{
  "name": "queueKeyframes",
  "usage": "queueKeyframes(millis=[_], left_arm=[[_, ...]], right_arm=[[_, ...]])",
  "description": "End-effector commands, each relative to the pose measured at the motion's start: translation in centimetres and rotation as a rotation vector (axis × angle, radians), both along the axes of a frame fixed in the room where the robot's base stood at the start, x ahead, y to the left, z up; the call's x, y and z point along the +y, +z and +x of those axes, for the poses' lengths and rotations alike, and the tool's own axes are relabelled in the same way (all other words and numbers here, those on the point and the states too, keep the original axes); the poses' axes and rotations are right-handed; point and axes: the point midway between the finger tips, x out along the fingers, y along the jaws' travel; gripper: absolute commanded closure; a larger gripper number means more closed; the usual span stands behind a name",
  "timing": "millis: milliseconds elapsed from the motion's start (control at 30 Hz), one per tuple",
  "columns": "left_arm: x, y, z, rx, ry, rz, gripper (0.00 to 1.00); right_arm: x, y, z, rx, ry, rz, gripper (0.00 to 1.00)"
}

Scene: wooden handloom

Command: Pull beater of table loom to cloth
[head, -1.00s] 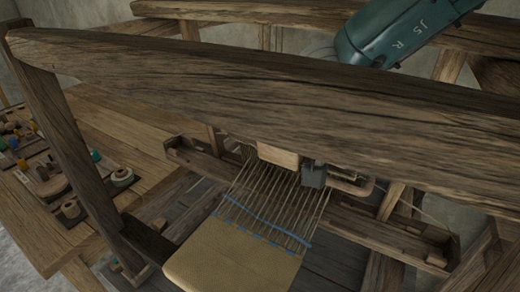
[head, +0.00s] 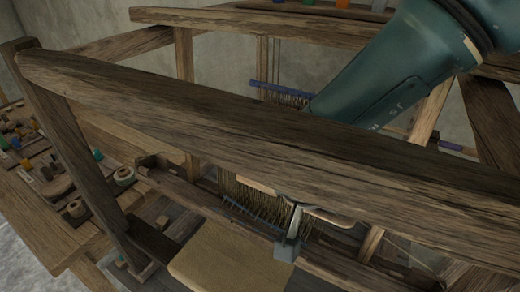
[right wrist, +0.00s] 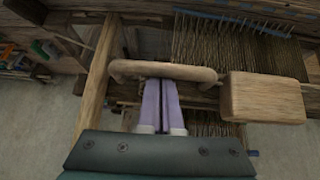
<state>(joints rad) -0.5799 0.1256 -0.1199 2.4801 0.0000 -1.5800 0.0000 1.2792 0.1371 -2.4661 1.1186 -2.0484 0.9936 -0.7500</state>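The wooden handloom's pale tan cloth (head: 228,255) lies at the lower middle of the head view, with a blue weft line in the threads beyond it. The beater shows partly as a pale wooden block (right wrist: 262,97) and a rounded loop handle (right wrist: 165,72) in the right wrist view. My right gripper (head: 288,247) hangs below the front top beam, close to the cloth's far right edge. In the right wrist view its fingers (right wrist: 162,95) lie side by side, shut, with tips passing under the handle bar. The handle is not visibly pinched between them. My left gripper is not in view.
A thick wooden beam (head: 215,122) crosses the head view and hides part of the beater and my right arm. Blue-barred heddles (head: 285,92) stand behind it. A side table (head: 52,222) with spools is at the left.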

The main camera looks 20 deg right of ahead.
Motion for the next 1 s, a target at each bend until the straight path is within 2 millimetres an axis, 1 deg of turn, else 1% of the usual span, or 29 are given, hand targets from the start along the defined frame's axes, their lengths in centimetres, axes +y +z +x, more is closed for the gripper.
queueKeyframes(millis=[33,200,300,433,467,567,667,700,800,900,1000], left_arm=[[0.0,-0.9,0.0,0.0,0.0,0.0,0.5],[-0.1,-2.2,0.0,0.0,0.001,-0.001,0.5],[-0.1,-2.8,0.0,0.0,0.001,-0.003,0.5],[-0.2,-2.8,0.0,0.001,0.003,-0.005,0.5],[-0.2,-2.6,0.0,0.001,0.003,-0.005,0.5],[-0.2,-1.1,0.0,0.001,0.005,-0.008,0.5],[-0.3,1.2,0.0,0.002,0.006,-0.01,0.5],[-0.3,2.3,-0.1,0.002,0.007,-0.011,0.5],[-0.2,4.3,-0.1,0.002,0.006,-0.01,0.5],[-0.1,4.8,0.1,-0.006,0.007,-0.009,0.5],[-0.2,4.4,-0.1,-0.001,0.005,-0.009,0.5]], right_arm=[[3.1,-3.3,-1.7,0.068,0.044,0.165,1.0],[0.7,-2.3,0.8,0.067,0.047,0.168,1.0],[-0.3,-1.8,1.9,0.067,0.05,0.168,1.0],[-0.8,-1.2,2.4,0.07,0.054,0.168,1.0],[-0.9,-0.9,2.5,0.07,0.054,0.168,1.0],[-0.9,0.6,2.5,0.07,0.054,0.167,1.0],[-1.0,3.3,2.6,0.065,0.055,0.161,1.0],[-1.1,4.5,2.8,0.061,0.056,0.157,1.0],[-1.4,7.0,3.0,0.054,0.052,0.147,1.0],[-1.4,7.5,3.0,0.053,0.051,0.148,1.0],[-1.5,7.1,3.0,0.055,0.05,0.147,1.0]])
